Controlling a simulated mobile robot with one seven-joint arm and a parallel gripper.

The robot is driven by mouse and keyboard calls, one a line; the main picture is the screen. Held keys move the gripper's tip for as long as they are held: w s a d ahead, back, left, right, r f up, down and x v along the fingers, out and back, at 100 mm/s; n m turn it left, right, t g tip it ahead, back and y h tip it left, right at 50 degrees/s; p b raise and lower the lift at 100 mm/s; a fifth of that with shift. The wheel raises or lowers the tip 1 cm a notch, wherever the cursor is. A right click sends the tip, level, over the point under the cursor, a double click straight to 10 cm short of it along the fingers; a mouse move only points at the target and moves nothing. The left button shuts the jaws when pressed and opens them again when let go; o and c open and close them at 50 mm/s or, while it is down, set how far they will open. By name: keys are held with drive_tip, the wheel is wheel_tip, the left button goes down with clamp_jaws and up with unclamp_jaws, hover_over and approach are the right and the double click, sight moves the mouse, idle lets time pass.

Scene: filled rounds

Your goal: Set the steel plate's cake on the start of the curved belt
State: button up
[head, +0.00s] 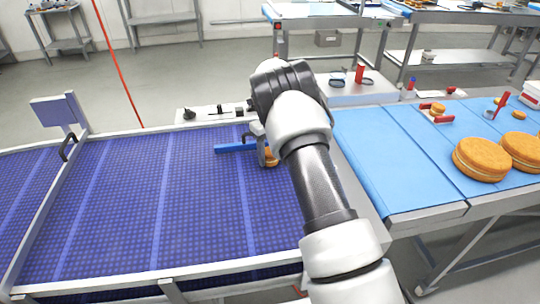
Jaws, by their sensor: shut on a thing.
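A small orange-brown cake (271,157) shows at the right part of the dark blue belt (120,205), partly hidden behind my arm. My gripper (263,143) is mostly hidden by my own wrist and is shut on this cake. I cannot tell whether the cake touches the belt. A blue bar (235,147) lies just left of the cake, over the belt. I cannot make out the steel plate.
A light blue belt (385,165) at right carries large filled rounds (482,158) and smaller items. A metal rail (45,205) and a grey panel (56,110) stand at left. The dark belt's middle is clear.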

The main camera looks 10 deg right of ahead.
drive_tip(key=shift+f, duration=0.25)
drive_tip(key=shift+f, duration=0.1)
drive_tip(key=shift+f, duration=0.2)
drive_tip(key=o, duration=0.7)
drive_tip(key=shift+r, duration=0.1)
drive_tip(key=shift+r, duration=0.1)
